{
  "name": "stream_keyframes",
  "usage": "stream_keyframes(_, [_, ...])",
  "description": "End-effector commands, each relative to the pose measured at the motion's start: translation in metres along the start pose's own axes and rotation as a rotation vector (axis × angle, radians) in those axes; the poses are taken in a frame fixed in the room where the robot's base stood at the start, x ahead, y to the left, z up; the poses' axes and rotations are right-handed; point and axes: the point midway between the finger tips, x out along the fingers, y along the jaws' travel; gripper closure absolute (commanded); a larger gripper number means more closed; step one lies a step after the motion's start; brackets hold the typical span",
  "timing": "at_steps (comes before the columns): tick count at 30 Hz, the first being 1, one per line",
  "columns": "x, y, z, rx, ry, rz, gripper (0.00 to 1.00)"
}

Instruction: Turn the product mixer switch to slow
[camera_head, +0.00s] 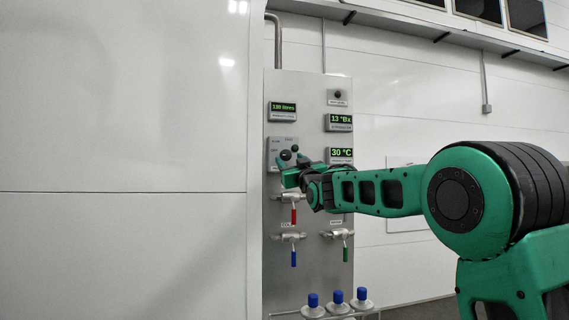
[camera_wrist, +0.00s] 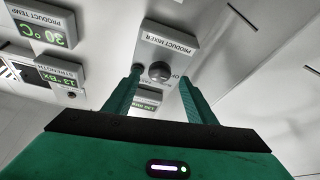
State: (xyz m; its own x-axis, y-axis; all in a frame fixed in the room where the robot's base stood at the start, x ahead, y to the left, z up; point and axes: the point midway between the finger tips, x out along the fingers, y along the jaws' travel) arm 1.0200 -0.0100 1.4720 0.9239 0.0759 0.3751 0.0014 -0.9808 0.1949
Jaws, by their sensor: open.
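The product mixer switch (camera_wrist: 159,70) is a dark round knob on a grey labelled box (camera_wrist: 168,42), seen in the wrist view. In the head view the knob (camera_head: 286,155) is on the steel panel's left side, partly behind my gripper. My gripper (camera_head: 293,164) is open in front of the box. In the wrist view its two green fingers (camera_wrist: 159,75) appear on either side of the knob, with gaps to it. I cannot tell whether the fingertips reach as deep as the knob. The slow marking is too small to read.
A litres display (camera_head: 283,108), a °Bx display (camera_head: 339,122) and a 30 °C display (camera_head: 341,155) surround the switch. Below are valves with red (camera_head: 294,215), blue (camera_head: 294,258) and green (camera_head: 345,254) handles. Blue-capped bottles (camera_head: 337,301) stand at the bottom.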

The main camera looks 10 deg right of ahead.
Motion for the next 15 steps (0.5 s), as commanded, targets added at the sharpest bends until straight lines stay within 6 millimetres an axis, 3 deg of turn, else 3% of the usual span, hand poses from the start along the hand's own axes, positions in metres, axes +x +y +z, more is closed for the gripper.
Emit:
stream_keyframes(6, [0.026,0.000,0.001,-0.001,-0.001,0.000,0.49])
stream_keyframes(15, [0.036,0.000,0.000,0.000,-0.001,0.000,0.49])
